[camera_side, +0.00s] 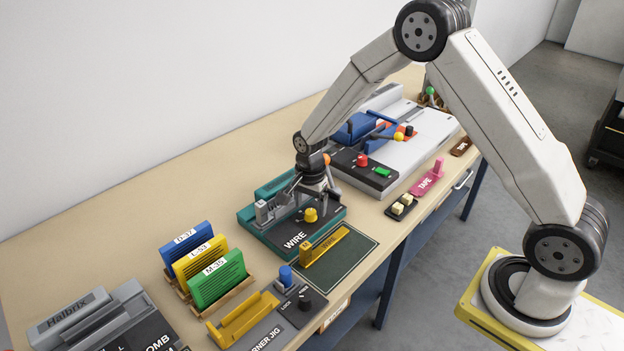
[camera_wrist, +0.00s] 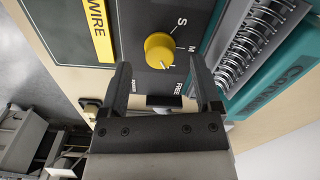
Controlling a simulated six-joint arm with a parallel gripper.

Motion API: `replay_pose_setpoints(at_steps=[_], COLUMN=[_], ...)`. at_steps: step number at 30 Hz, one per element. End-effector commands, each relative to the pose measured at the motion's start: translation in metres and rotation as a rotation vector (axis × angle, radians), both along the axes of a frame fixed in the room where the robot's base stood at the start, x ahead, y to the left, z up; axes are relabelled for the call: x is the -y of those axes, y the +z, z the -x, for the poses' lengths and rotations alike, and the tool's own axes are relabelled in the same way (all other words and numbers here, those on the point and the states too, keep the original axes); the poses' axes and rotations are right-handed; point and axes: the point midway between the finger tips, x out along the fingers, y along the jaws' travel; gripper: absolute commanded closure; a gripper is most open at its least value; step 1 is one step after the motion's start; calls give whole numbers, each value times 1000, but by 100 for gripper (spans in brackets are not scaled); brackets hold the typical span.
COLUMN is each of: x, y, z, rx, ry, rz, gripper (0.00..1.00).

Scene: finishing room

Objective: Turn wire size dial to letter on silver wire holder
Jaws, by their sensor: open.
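The wire machine (camera_side: 262,238) is teal with a dark panel marked WIRE. Its yellow wire size dial (camera_side: 310,214) also shows in the wrist view (camera_wrist: 159,48), with S, M and FREE printed around it. A mark shows near the dial's lower edge, but I cannot tell which letter it points to. A silver wire coil (camera_wrist: 258,42) lies in a teal holder beside the panel; any letter on it is not readable. My gripper (camera_wrist: 163,78) is open and empty, its fingers on either side of the space just below the dial, not closed on it. In the side view it hangs over the machine.
A yellow holder (camera_side: 322,247) lies on a dark green mat in front of the machine. Blue, yellow and green (camera_side: 217,280) holders stand at left. A black unit with red and green buttons (camera_side: 362,172) is close behind at right.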

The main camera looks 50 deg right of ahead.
Motion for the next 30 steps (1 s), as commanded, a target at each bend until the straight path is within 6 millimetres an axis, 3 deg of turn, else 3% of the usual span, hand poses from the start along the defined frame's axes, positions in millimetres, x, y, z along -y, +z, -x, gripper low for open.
replay_pose_setpoints(at_steps=[13,30], x=[0,0], y=[51,59], z=[0,2], rx=[1,2], ry=[-1,12], rz=[0,0], gripper=[19,19])
